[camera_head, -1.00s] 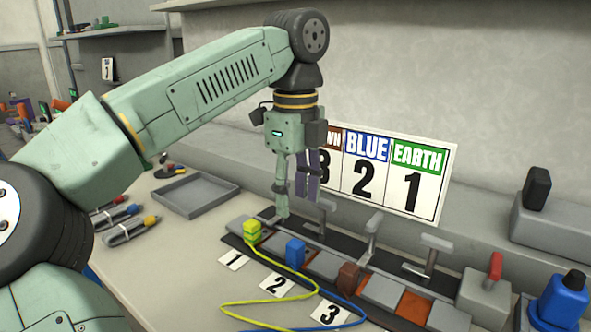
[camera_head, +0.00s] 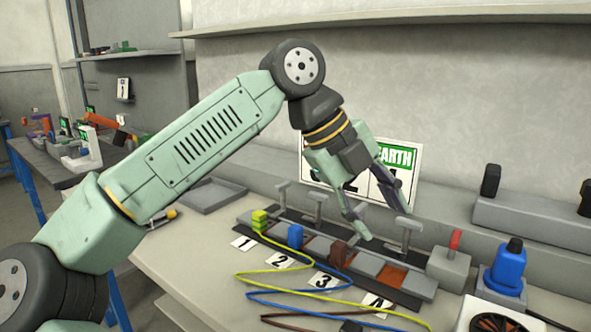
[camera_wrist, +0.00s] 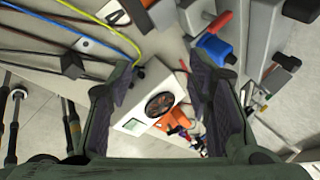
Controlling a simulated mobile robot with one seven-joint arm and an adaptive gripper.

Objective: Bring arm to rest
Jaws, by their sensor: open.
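My gripper (camera_head: 388,226) is open and empty. In the head view it hangs tilted down to the right, in front of the numbered sign (camera_head: 407,160) and above the right part of the terminal strip (camera_head: 420,285). Its two fingers also show apart in the wrist view (camera_wrist: 170,95), with nothing between them close by. My arm reaches across the head view from the lower left and bends down at the elbow. The gripper hides much of the sign.
Green-yellow (camera_head: 259,220), blue (camera_head: 295,236) and brown (camera_head: 338,253) plugs sit in the strip, with cables trailing forward. Upright levers stand behind it. A red-handled switch box (camera_head: 449,265), a blue connector (camera_head: 506,268) and a fan unit (camera_head: 490,322) stand at right. A grey tray (camera_head: 205,194) lies left.

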